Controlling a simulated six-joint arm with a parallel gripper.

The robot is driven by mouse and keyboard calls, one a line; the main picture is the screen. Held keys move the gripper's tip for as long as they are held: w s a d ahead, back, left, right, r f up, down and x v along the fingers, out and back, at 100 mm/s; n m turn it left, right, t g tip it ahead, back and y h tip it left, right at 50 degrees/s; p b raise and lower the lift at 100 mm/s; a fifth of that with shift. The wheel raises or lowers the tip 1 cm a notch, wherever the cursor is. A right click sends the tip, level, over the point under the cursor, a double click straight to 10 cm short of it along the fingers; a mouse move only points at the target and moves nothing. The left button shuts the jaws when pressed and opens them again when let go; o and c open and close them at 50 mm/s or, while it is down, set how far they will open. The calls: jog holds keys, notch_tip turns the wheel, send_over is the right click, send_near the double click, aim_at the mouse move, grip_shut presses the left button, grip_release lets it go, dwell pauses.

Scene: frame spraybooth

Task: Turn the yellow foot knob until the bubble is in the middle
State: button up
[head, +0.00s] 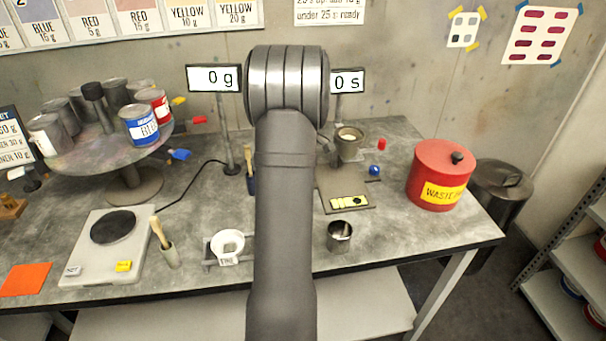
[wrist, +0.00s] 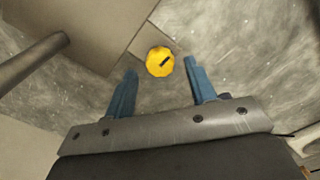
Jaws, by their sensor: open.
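The yellow foot knob (wrist: 160,61), round with a dark slot-like mark, shows in the wrist view beside a corner of the brown-grey plate (wrist: 120,38). In the head view my arm hides it. My gripper (wrist: 161,67) is open, its two blue fingers on either side of the knob in the picture; I see no contact, and the height gap cannot be told. In the head view the plate (head: 333,184) bears a yellow level vial (head: 349,203) with dark marks; the bubble's position is too small to tell. A blue knob (head: 374,169) and a red knob (head: 382,143) sit at its right side.
A metal cup (head: 349,145) stands at the plate's back and a small can (head: 340,236) in front. A red waste bin (head: 441,176) is to the right.

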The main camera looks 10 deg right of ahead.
jog(key=shift+f, duration=1.25)
jog(key=c, duration=1)
jog(key=shift+o, duration=0.2)
